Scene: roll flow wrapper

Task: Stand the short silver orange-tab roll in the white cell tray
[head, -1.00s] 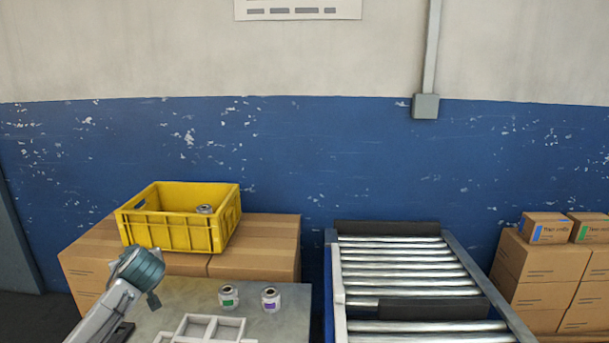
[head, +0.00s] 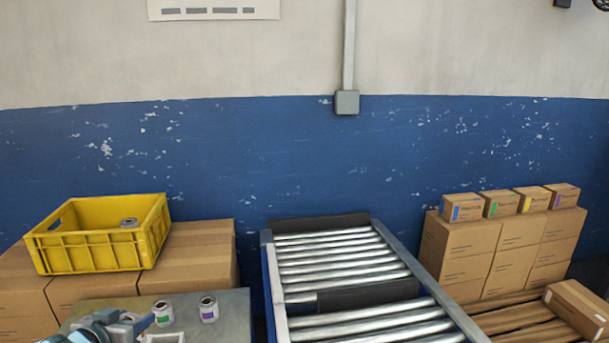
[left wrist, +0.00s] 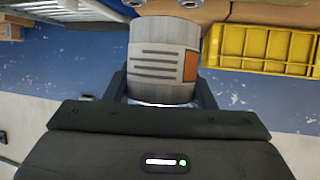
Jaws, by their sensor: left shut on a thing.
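The silver roll (left wrist: 160,55) has a white label with grey lines and an orange tab. It fills the middle of the left wrist view. My left gripper (left wrist: 162,92) is shut on it, one finger on each side. In the head view my left gripper (head: 112,328) is at the bottom left edge, by the white cell tray (head: 163,339). Only a small part of the tray shows, so its cells are hidden. My right gripper is not in view.
A green-tab roll (head: 162,313) and a purple-tab roll (head: 208,309) stand on the grey table (head: 238,318) behind the tray. A yellow crate (head: 95,250) on cartons holds another roll (head: 129,223). A roller conveyor (head: 345,260) is to the right.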

